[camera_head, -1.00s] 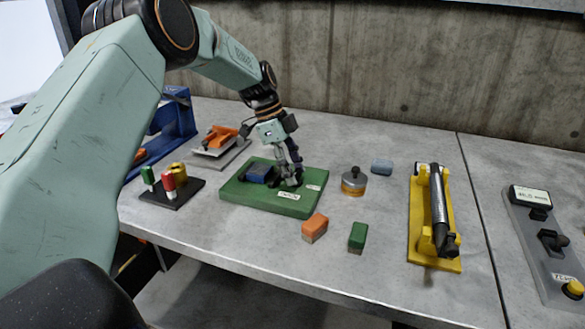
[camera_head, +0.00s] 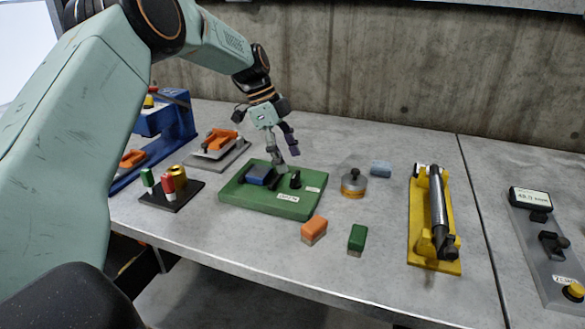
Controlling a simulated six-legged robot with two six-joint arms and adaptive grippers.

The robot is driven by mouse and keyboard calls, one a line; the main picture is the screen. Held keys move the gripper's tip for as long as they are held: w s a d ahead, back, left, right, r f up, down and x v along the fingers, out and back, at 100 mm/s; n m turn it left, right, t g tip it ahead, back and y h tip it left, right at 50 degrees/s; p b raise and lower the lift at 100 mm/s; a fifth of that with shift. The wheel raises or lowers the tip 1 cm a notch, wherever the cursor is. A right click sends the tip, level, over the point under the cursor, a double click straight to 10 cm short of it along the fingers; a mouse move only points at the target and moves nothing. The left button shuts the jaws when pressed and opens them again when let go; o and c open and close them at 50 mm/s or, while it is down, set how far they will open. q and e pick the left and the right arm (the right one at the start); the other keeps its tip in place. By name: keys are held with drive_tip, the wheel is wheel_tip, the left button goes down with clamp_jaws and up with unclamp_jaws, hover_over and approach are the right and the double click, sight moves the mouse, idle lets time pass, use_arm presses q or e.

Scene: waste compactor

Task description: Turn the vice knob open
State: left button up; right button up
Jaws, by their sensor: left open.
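A green base (camera_head: 250,202) lies on the grey table and carries a blue block (camera_head: 262,171) and a small upright black knob (camera_head: 295,180). White labels are stuck on the base, too small to read. My left gripper (camera_head: 286,155) hangs above the back edge of the green base, just up and left of the knob. Its fingers are spread, empty and apart from the knob. The knob's turn angle is hard to tell. My right gripper is out of the picture.
An orange block (camera_head: 314,230) and a green block (camera_head: 357,239) lie in front. A black plate with coloured pegs (camera_head: 168,181) is left. A concrete wall (camera_head: 400,80) is behind.

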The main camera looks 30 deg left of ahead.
use_arm(q)
drive_tip(key=v, duration=0.7)
drive_tip(key=shift+a+r, duration=0.25)
drive_tip(key=shift+r, duration=0.1)
drive_tip(key=shift+s, duration=0.15)
drive_tip(key=shift+f, duration=0.1)
